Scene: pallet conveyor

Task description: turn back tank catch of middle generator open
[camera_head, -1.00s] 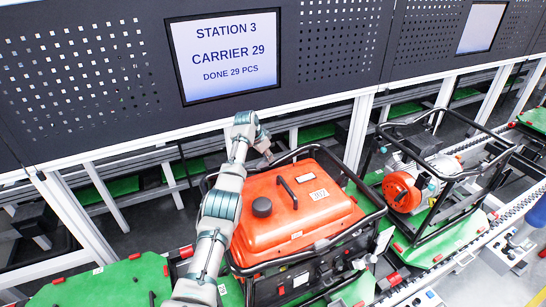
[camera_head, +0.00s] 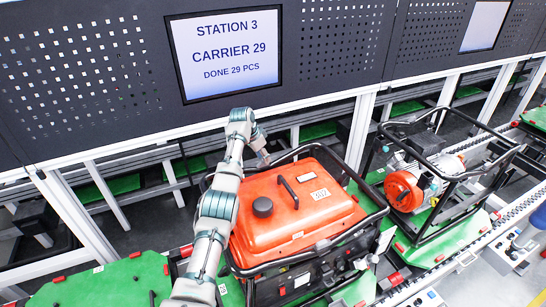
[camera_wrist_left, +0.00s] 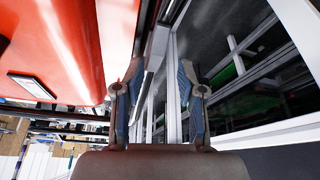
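The middle generator (camera_head: 290,215) has an orange tank in a black tube frame, with a black cap and a black handle on top. My left arm reaches over its left side, and my left gripper (camera_head: 262,156) is at the back edge of the tank, near the rear frame tube. In the left wrist view the two fingers of the left gripper (camera_wrist_left: 158,95) are apart with nothing between them. The orange tank (camera_wrist_left: 60,50) lies to the left of the fingers there. I cannot make out the back tank catch. My right gripper is not in view.
The generator sits on a green pallet (camera_head: 232,295). Another generator (camera_head: 430,190) with an open frame stands on a green carrier to the right. A dark perforated panel with a screen (camera_head: 225,50) rises behind. An empty green pallet (camera_head: 100,285) lies at left.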

